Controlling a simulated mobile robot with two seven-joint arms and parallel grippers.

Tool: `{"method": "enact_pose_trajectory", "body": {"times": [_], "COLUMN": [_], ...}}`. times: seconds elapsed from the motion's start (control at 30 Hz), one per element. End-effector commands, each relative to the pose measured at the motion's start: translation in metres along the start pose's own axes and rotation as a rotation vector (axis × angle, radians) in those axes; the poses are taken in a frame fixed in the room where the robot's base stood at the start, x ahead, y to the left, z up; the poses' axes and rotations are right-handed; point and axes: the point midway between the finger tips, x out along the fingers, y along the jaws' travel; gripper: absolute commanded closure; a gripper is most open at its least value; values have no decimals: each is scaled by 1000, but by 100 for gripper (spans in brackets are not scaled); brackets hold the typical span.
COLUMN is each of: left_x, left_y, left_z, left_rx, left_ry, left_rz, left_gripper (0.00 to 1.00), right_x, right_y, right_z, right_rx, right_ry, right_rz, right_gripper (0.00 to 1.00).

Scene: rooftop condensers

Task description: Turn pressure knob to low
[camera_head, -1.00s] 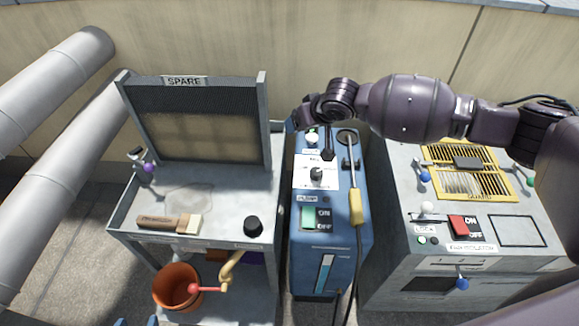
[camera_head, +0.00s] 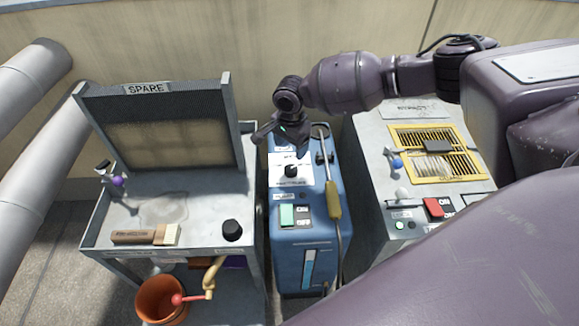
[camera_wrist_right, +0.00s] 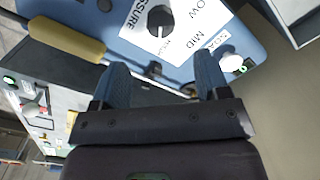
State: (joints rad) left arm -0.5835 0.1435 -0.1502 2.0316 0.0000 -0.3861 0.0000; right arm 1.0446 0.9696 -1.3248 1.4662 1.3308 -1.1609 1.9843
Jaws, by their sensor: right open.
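The pressure knob (camera_head: 291,171) is a small black dial on a white label on the top of the blue unit (camera_head: 306,240). In the right wrist view the knob (camera_wrist_right: 160,19) sits at the upper middle, with "LOW" and "MID" printed beside it. A pale mark shows on its lower side in that view; its exact setting is too small to tell. My right gripper (camera_head: 281,136) is above the back part of the blue unit, apart from the knob. Its two fingers (camera_wrist_right: 163,80) are spread and empty in the right wrist view. My left gripper is out of view.
A hose wand with a yellow grip (camera_head: 333,200) lies along the blue unit's right side. A green switch (camera_head: 287,215) sits in front of the knob. The SPARE bench (camera_head: 190,205) stands left, carrying a brush (camera_head: 145,235). The grey unit (camera_head: 365,165) stands right.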

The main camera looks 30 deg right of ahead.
Motion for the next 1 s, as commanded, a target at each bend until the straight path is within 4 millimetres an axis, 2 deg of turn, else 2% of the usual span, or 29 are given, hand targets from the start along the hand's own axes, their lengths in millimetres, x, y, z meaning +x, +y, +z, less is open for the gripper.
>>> {"method": "enact_pose_trajectory", "body": {"times": [0.03, 0.2, 0.5, 0.7, 1.0], "left_x": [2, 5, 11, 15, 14], "left_y": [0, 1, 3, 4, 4], "left_z": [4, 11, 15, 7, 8], "left_rx": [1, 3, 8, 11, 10], "left_ry": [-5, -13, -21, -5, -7], "left_rz": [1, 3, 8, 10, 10], "left_gripper": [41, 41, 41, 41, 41], "right_x": [12, 43, 84, 93, 93], "right_y": [1, 1, 0, 0, 0], "right_z": [0, 0, 0, 0, 0], "right_rx": [-1, -3, -3, -3, -3], "right_ry": [-1, -1, 0, 0, 1], "right_rz": [4, 6, 2, 0, -2], "right_gripper": [31, 31, 31, 31, 33]}}
